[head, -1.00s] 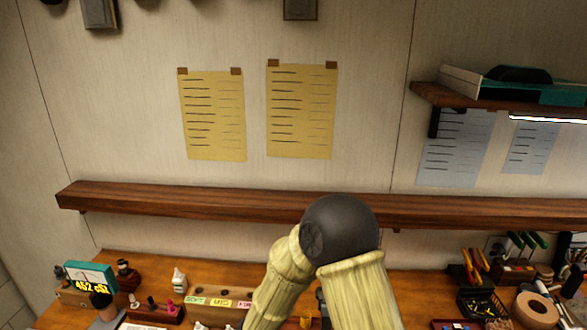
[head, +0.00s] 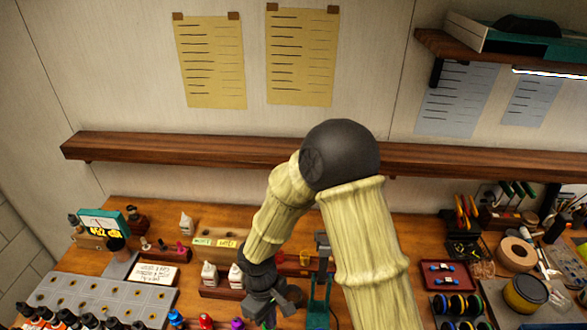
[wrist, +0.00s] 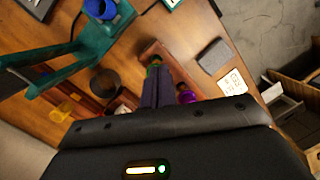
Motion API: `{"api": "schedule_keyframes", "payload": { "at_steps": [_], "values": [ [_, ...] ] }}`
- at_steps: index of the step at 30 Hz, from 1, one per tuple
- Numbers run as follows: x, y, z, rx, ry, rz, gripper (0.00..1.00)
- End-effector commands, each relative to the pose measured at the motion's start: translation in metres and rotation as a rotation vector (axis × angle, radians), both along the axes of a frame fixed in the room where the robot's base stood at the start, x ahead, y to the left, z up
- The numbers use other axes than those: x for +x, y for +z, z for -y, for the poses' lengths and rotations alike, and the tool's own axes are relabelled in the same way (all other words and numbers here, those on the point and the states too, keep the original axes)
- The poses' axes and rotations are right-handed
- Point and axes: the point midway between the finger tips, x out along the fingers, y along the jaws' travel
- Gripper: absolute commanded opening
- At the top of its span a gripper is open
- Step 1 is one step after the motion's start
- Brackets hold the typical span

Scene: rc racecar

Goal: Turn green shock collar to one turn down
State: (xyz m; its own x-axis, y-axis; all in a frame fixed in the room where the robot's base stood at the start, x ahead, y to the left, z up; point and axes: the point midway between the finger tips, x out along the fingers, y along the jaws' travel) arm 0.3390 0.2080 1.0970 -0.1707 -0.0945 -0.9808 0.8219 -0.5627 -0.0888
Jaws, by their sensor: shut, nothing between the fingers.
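In the wrist view, my gripper (wrist: 154,66) is shut, its dark fingers pointing away from the camera. A small green part (wrist: 153,62) shows right at the fingertips, with orange beside it. I cannot tell whether it is the shock collar, or whether the fingers touch it. A purple round part (wrist: 187,95) with red beside it lies to the right of the fingers. In the head view, my gripper (head: 272,306) is low over the bench, left of a teal stand (head: 320,285). Its tips are near the bottom edge and partly cut off.
The teal frame (wrist: 70,65) and a blue cup-like part (wrist: 110,12) are close by in the wrist view. Blue, red and purple-capped items (head: 205,320) stand left of my gripper in the head view. A wooden shelf (head: 230,154) crosses the wall behind.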

Motion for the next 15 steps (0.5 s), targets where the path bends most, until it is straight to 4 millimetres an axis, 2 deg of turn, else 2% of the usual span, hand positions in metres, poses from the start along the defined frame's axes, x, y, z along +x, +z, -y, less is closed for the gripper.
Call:
{"api": "schedule_keyframes", "payload": {
  "at_steps": [2, 15],
  "values": [
    [0.0011, 0.0080, -0.0005, 0.000, 0.000, 0.000, 0.00],
    [0.0010, 0.0068, -0.0009, -0.005, -0.023, 0.002, 0.00]
  ]
}}
